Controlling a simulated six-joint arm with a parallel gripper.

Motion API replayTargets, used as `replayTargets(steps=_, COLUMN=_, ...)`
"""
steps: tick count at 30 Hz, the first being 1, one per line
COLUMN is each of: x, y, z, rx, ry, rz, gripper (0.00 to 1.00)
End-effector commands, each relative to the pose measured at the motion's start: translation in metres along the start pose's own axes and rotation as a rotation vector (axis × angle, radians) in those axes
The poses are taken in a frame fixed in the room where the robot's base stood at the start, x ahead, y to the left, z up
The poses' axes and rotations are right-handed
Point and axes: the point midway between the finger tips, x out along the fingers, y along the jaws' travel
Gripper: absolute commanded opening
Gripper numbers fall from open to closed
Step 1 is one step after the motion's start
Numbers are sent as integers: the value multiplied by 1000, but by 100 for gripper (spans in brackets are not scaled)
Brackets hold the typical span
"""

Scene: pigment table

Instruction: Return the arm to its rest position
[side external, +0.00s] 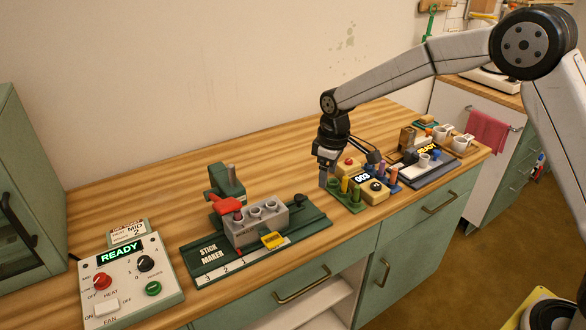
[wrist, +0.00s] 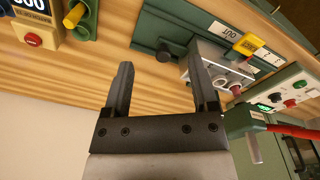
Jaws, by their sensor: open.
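My gripper (side external: 324,179) points down over the wooden bench in the side view, just left of the green rack with coloured sticks (side external: 345,192). In the wrist view my gripper (wrist: 159,66) has its two dark fingers spread apart, with only bench top and the stick maker's green base showing between and beyond them. Nothing is held. Whether the fingertips clear the rack in depth is hard to tell from the side view.
The stick maker (side external: 257,226) with its red lever stands left of my gripper. A control panel (side external: 130,275) reading READY sits at the front left. More devices and cups (side external: 440,133) crowd the right. The back middle of the bench (side external: 200,160) is clear.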

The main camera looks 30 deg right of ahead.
Motion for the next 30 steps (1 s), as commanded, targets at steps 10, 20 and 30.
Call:
replayTargets(steps=10, x=-13, y=-17, z=73, rx=189, ry=51, rz=24, gripper=75)
replayTargets(steps=20, x=-16, y=-44, z=150, rx=368, ry=102, rz=40, gripper=75)
replayTargets(steps=30, x=-11, y=-72, z=216, rx=513, ry=146, rz=49, gripper=75)
